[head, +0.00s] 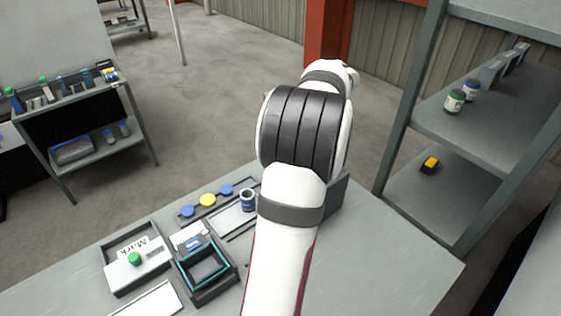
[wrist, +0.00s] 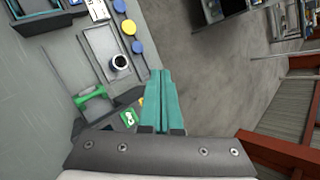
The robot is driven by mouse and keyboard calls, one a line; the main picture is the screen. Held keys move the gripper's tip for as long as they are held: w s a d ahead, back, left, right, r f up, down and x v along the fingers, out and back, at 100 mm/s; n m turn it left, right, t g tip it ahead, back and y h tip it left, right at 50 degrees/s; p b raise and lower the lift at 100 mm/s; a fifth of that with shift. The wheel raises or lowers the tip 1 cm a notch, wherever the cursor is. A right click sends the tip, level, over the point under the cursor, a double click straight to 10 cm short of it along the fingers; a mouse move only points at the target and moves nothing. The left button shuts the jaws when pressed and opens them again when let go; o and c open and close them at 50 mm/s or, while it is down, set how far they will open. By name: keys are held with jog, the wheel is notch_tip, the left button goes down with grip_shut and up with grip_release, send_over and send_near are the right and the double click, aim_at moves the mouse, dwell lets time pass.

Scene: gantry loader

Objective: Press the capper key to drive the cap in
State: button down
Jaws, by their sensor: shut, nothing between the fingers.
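My gripper (wrist: 160,76) is shut, its teal fingers together with nothing between them. In the wrist view the fingers extend past the table edge, over the floor in the picture. A dark unit (wrist: 130,117) with green and white markings lies just left of the fingers, partly hidden by the gripper body. I cannot tell for certain whether it carries the capper key. A small round container (wrist: 119,62) with a dark top stands on a grey plate; it also shows in the head view (head: 247,200). My arm hides the gripper in the head view.
A green-handled tool (wrist: 92,95) lies left of the dark unit. Blue and yellow discs (head: 207,200) line the table's far edge. A white box with a green button (head: 134,259), beside "Mark" lettering, and a teal-rimmed tray (head: 205,268) stand left. Shelves (head: 470,135) rise at right.

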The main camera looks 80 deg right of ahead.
jog(key=s+d+m+h, duration=0.1)
jog(key=s+d+m, duration=0.1)
jog(key=s, duration=0.5)
jog(key=shift+s+d+f+h, duration=0.25)
jog(key=shift+d+f+h, duration=0.15)
jog(key=shift+d, duration=0.15)
jog(key=shift+f, duration=4.35)
jog(key=shift+f, duration=0.4)
jog(key=shift+f, duration=0.4)
jog(key=shift+r, duration=0.85)
